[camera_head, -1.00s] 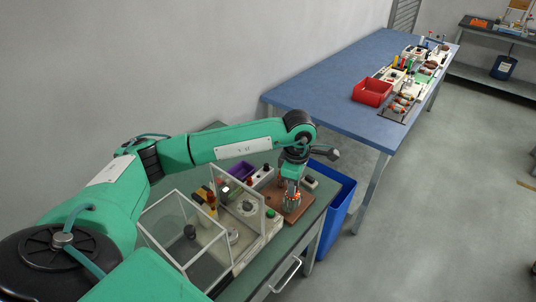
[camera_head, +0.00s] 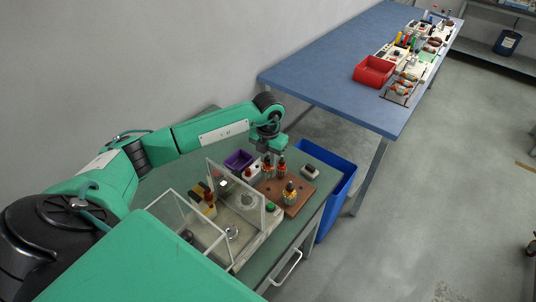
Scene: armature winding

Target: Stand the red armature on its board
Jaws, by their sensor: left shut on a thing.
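The brown board (camera_head: 301,205) lies on the green bench, on the right side of its top. Whether the held one touches the board is unclear. My right gripper is not in view.
A clear-walled case (camera_head: 186,226) and an upright clear panel (camera_head: 232,190) stand left of the board. A purple bin (camera_head: 238,160) sits behind. A blue bin (camera_head: 338,178) stands beyond the bench's right edge. A blue table (camera_head: 335,60) is farther back.

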